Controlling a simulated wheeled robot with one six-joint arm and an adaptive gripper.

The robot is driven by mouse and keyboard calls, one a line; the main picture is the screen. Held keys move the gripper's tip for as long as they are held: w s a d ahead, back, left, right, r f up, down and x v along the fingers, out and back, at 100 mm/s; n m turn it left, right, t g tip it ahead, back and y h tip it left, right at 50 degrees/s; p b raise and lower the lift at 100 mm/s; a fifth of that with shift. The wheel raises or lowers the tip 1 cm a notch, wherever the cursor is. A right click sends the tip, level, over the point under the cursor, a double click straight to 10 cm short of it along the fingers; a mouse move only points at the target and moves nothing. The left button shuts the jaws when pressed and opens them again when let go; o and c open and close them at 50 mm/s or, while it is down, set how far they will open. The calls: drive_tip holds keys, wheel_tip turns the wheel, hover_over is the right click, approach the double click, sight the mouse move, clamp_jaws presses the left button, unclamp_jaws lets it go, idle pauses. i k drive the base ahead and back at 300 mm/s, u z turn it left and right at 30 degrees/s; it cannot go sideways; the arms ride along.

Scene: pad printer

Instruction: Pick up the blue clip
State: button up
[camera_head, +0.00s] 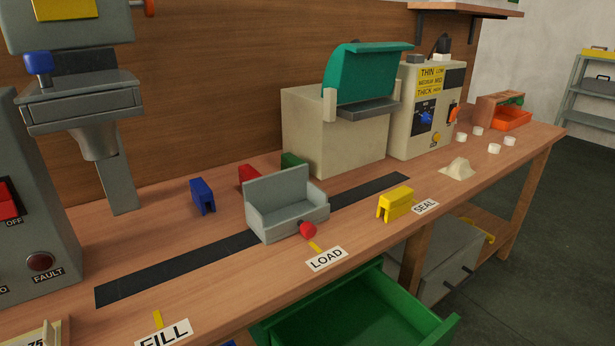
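The blue clip (202,196) stands upright on the wooden bench, left of the grey seat-shaped holder and behind the dark strip. A small bit of blue also shows low at the bottom edge, by the drawer, too little to tell what it is. My gripper is not in this view.
The grey holder (287,206) with a red knob sits on the dark strip (180,265). Red (247,174), green (290,160) and yellow (395,204) clips stand near it. A grey machine (35,220) stands left. A green drawer (350,310) is open below the front edge.

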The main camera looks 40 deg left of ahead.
sight(202, 193)
drive_tip(key=z, duration=0.8)
drive_tip(key=k, duration=0.8)
drive_tip(key=u, duration=0.8)
